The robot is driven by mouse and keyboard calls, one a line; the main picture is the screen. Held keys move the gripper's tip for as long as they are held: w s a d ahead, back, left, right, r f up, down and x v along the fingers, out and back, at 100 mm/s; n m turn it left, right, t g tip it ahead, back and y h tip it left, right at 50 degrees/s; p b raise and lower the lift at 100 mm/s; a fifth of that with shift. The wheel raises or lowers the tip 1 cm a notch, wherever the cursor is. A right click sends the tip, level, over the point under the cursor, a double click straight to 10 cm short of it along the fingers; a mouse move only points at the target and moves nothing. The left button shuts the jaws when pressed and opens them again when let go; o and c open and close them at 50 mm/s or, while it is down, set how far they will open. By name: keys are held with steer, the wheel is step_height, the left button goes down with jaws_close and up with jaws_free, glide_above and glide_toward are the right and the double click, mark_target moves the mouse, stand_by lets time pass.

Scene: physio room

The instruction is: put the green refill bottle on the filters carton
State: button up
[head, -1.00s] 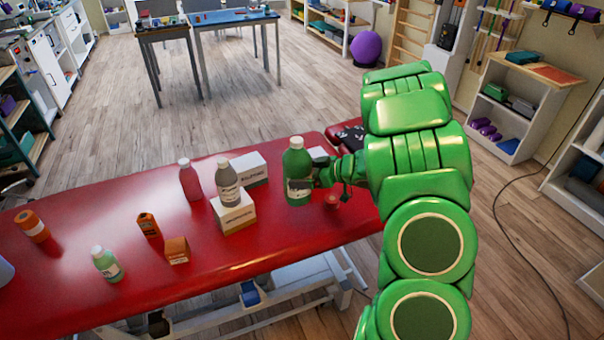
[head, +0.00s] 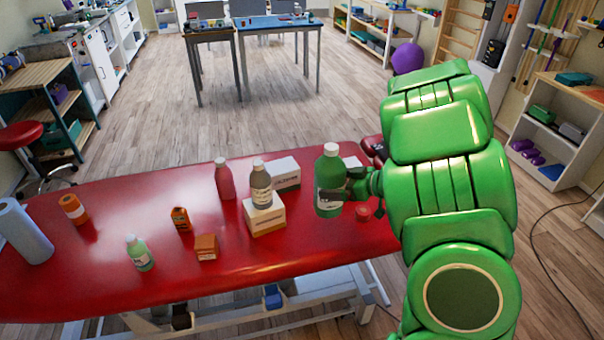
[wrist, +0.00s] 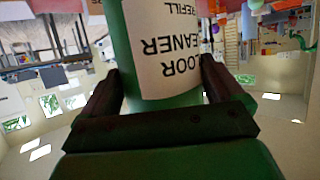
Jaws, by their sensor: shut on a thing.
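The green refill bottle (head: 329,180) with a white cap stands upright in my gripper (head: 348,188), at the right part of the red treatment table. In the wrist view the bottle (wrist: 165,60) sits between both fingers, and its floor cleaner label shows upside down. I cannot tell whether its base touches the table. A carton (head: 266,219) to its left bears a grey bottle (head: 261,183). A white carton (head: 285,172) lies behind that one, with its top bare. The print on both is too small to read, so I cannot tell which is the filters carton.
A red object (head: 363,212) lies beside my gripper.

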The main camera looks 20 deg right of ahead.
steer(key=w+a+r, duration=0.4)
steer(key=w+r, duration=0.1)
steer(key=w, duration=0.3)
steer(key=w+a+r, duration=0.4)
steer(key=w+a, duration=0.1)
steer(key=w, duration=0.3)
steer(key=w+f, duration=0.9)
steer(key=w, duration=0.4)
steer(key=shift+d, duration=0.35)
steer(key=shift+f, duration=0.1)
steer(key=shift+w+f, duration=0.1)
steer(key=shift+f, duration=1.55)
steer(key=shift+f, duration=0.1)
steer(key=o, duration=1.5)
